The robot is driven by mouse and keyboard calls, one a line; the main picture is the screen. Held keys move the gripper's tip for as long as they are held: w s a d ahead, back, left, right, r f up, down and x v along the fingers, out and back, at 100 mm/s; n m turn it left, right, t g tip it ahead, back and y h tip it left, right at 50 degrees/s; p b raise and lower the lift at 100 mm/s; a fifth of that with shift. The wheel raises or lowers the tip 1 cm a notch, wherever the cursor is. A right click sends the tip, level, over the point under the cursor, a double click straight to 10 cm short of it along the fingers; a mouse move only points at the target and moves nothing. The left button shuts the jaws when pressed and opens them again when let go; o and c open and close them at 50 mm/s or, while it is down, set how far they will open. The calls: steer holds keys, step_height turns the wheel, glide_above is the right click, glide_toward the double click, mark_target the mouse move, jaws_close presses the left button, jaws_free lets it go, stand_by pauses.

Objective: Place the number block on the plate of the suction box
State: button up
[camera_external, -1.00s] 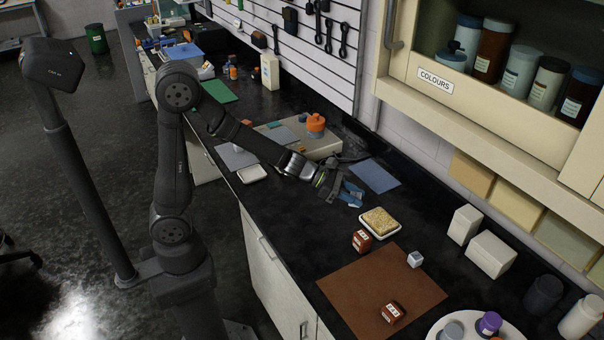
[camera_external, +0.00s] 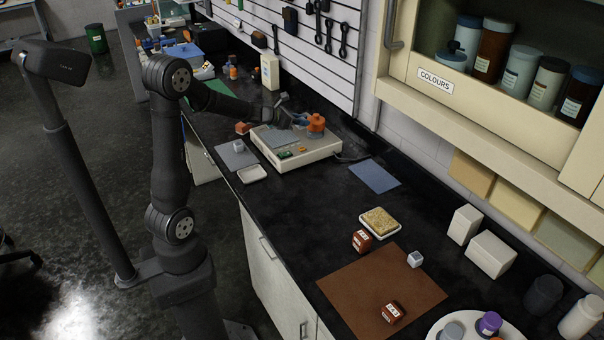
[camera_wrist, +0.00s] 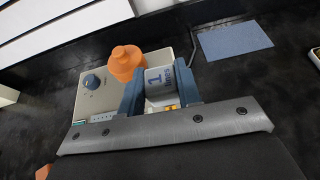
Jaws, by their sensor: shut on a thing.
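The number block (camera_wrist: 158,78) is white with a blue "1" and sits between my blue fingers in the wrist view. My gripper (camera_external: 293,120) is shut on it, above the back part of the suction box; it also shows in the wrist view (camera_wrist: 160,88). The suction box (camera_external: 318,152) is a cream box with a grey-green plate (camera_external: 279,142) on top. An orange capped part (camera_external: 316,123) stands on its back right corner, close beside my gripper. The block is hard to make out in the external view. Its gap to the plate cannot be told.
A small green piece (camera_external: 284,155) and an orange bit lie at the plate's front edge. An orange block (camera_external: 243,127) and a grey mat (camera_external: 231,161) with a white block are left of the box. A blue mat (camera_external: 374,177) lies right, mostly clear.

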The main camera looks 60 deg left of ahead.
glide_above(282, 136)
steer(key=f, duration=0.6)
steer(key=shift+w+a+f, duration=0.15)
steer(key=shift+w+f, duration=0.1)
steer(key=shift+f, duration=2.15)
steer(key=o, duration=0.5)
steer(key=shift+f, duration=0.15)
steer(key=o, duration=0.4)
steer(key=shift+o, duration=0.2)
steer(key=shift+s+r, duration=0.15)
steer(key=shift+r, duration=0.1)
steer(key=v, duration=1.1)
steer(key=shift+s, duration=0.3)
